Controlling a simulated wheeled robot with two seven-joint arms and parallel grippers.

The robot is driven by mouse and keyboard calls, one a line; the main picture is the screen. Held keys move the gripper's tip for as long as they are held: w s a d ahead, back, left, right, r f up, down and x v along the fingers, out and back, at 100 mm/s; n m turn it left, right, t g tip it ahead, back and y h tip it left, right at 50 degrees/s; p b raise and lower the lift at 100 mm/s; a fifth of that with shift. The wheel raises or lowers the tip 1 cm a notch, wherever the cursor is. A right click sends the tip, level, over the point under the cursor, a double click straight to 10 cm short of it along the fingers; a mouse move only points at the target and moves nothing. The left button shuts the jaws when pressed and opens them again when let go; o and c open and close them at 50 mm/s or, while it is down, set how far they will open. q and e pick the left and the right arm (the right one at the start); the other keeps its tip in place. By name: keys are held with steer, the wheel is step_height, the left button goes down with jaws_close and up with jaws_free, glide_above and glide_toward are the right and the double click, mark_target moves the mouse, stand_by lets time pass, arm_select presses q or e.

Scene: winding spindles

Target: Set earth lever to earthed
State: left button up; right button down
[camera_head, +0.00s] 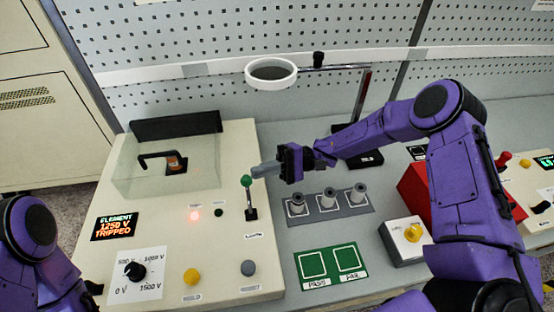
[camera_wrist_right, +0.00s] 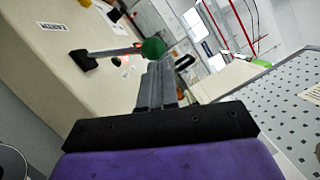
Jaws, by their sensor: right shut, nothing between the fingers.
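The earth lever has a green ball knob (camera_head: 247,181) on a thin metal stem, rising from a black base (camera_head: 251,213) on the cream test panel. The lever stands roughly upright in the head view. In the right wrist view the green knob (camera_wrist_right: 153,48) shows just beyond my fingertips, with the stem running left to its base. My right gripper (camera_head: 257,171) is shut and empty, its grey fingertips close beside the knob on its right. I cannot tell whether they touch it. Only part of my left arm shows at the left edge; its gripper is out of view.
A clear-walled box (camera_head: 130,178) stands at the panel's back, with a display (camera_head: 115,226) reading "TRIPPED" and a lit red lamp (camera_head: 194,215) in front. Right of the panel are a spindle rack (camera_head: 328,217), a green pass/fail mat (camera_head: 331,283) and a ring magnifier (camera_head: 271,86).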

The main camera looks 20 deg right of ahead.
steer(key=shift+a, duration=0.25)
